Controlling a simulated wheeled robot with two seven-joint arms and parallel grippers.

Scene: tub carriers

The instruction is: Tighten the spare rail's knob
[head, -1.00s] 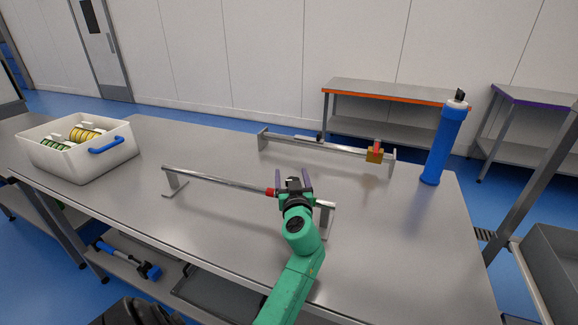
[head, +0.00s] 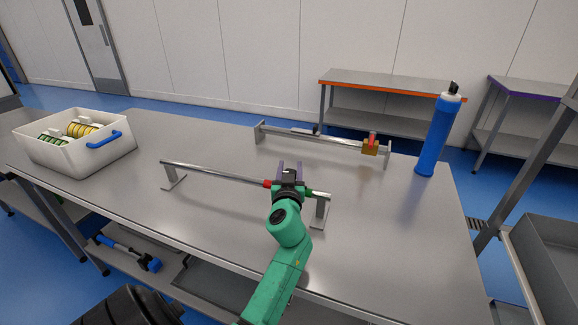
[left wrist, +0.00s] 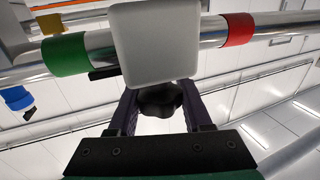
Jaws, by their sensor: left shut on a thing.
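The near rail (head: 215,172) is a bright metal bar on two grey feet, with a red band (head: 267,183) towards its right end. My left gripper (head: 290,172) is at the rail just right of that band. In the left wrist view, a pale grey block (left wrist: 155,45) sits on the rail between a green band (left wrist: 64,55) and the red band (left wrist: 237,30). A dark knob (left wrist: 158,100) sticks out of the block, and my left gripper's fingers are shut on it from both sides. Part of the knob is hidden by the fingers. My right gripper is not in view.
A blue cylinder (head: 432,140) stands at the table's right. A white tub (head: 70,155) with a blue handle is at the left. The tabletop between is clear.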

